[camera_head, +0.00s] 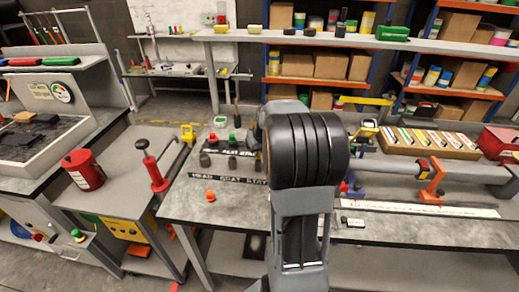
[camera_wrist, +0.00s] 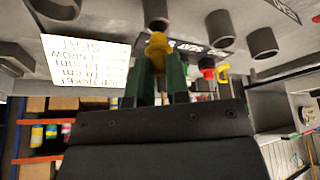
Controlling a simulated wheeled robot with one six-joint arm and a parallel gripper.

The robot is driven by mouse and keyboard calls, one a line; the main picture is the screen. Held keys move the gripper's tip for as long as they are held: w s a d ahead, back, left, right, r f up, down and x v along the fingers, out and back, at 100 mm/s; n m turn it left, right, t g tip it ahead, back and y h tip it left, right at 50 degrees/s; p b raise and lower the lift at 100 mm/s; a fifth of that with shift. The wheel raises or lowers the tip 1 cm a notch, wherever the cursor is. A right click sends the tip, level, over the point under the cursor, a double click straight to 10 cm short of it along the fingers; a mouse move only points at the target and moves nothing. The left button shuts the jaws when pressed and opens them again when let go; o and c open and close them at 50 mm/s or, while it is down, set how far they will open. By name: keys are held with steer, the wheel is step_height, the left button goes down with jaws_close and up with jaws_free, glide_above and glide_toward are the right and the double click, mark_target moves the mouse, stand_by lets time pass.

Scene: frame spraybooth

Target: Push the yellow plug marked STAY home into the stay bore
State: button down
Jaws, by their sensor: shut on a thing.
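In the wrist view, my gripper (camera_wrist: 160,72) has green fingers shut on a yellow plug (camera_wrist: 157,46). A dark round cylinder (camera_wrist: 156,12) shows just beyond the plug; I cannot tell whether they touch. Two more dark cylinders (camera_wrist: 220,23) stand to its right. Any mark on the plug is too small to read, and I cannot tell which cylinder holds the stay bore. In the head view, my arm hides the gripper and the yellow plug. A black strip (camera_head: 229,182) with white lettering, apparently HEAD SEAT STAY, lies on the grey bench (camera_head: 180,208).
A white text card (camera_wrist: 86,65) is left of the fingers in the wrist view. An orange plug (camera_head: 210,196) stands on the bench. Dark pieces (camera_head: 205,160) stand behind the strip. A red clamp-like tool (camera_head: 153,170) is at the left. The bench's front left is mostly clear.

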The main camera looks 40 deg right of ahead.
steer(key=shift+f+b, duration=1.2)
steer(key=shift+f, duration=0.15)
steer(key=c, duration=1)
jaws_free()
steer(key=shift+r, duration=0.1)
steer(key=v, duration=1.3)
steer(key=shift+r, duration=0.35)
